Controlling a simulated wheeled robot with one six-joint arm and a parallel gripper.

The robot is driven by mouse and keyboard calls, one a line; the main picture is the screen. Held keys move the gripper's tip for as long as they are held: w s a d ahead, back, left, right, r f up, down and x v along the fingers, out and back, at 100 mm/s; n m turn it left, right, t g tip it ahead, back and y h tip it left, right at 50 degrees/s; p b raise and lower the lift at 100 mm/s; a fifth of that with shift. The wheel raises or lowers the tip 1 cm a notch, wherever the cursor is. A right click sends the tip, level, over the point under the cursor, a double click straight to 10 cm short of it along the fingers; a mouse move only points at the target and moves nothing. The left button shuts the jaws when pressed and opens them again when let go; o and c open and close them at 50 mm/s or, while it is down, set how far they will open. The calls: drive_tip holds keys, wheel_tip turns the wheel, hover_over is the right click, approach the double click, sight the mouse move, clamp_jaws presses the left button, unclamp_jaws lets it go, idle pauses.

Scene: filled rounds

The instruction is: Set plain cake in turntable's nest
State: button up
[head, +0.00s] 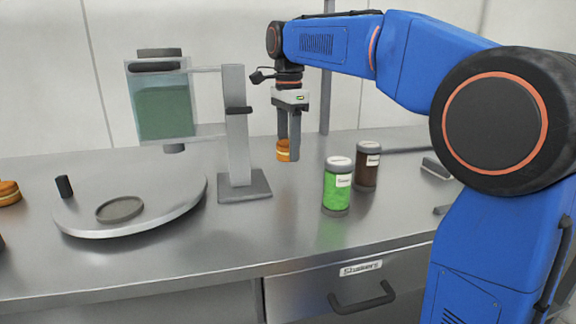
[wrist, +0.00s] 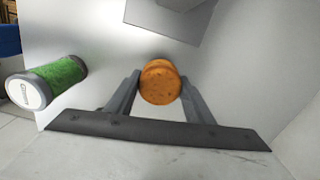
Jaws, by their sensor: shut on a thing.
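My gripper (head: 288,148) is shut on a small round orange-brown cake (head: 283,151) with a pale middle layer, held above the counter. In the wrist view the cake (wrist: 160,83) sits between the two fingers of my gripper (wrist: 160,88). The turntable (head: 170,200) is a round grey metal disc at the left of the counter. Its nest (head: 120,209) is a shallow round recess near the front of the disc, and it looks empty. My gripper is to the right of the turntable, beyond the dispenser's post.
A dispenser with a green-filled tank (head: 163,108) and a grey post (head: 236,130) stands between turntable and gripper. A green jar (head: 337,188) and a brown jar (head: 367,166) stand to the right. Another cake (head: 8,193) lies at the left edge. A black peg (head: 64,187) stands on the turntable.

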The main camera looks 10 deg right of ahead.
drive_tip(key=shift+f, duration=2.8)
drive_tip(key=shift+f, duration=0.1)
drive_tip(key=o, duration=0.7)
drive_tip(key=shift+o, duration=0.6)
wheel_tip(320, 180, up, 12)
drive_tip(key=shift+f, duration=0.1)
wheel_tip(320, 180, up, 6)
drive_tip(key=n, duration=0.3)
hover_over(289, 178)
drive_tip(key=shift+n, duration=0.3)
wheel_tip(289, 178, down, 17)
drive_tip(key=shift+r, duration=0.1)
